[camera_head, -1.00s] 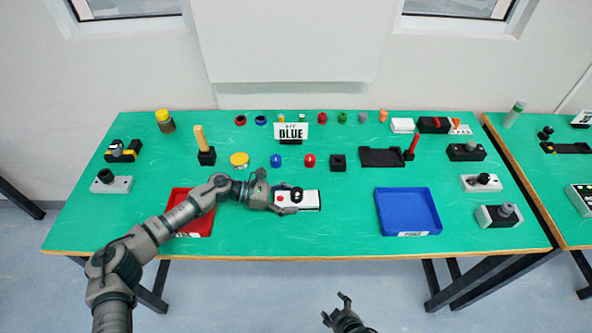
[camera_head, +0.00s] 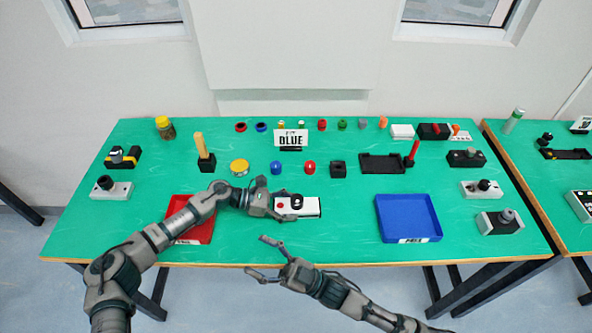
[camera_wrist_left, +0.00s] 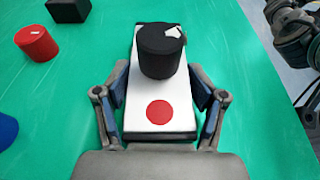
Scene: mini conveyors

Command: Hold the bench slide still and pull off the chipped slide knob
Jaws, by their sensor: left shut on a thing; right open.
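The bench slide (camera_head: 311,208) is a white block with a red dot, lying near the front middle of the green bench. A black round knob (camera_head: 296,202) stands upright on it. In the left wrist view the knob (camera_wrist_left: 160,55) has a pale chip mark on its top, and the slide (camera_wrist_left: 128,118) shows its red dot nearer to me. My left gripper (camera_head: 284,207) is shut on the slide's sides, with one finger along each side.
A red tray (camera_head: 205,236) lies left of the slide, partly behind my left arm. A blue tray (camera_head: 436,220) lies to the right. Blue (camera_head: 276,167) and red (camera_head: 309,167) caps and a black block (camera_head: 338,169) stand behind the slide. Bench between slide and blue tray is clear.

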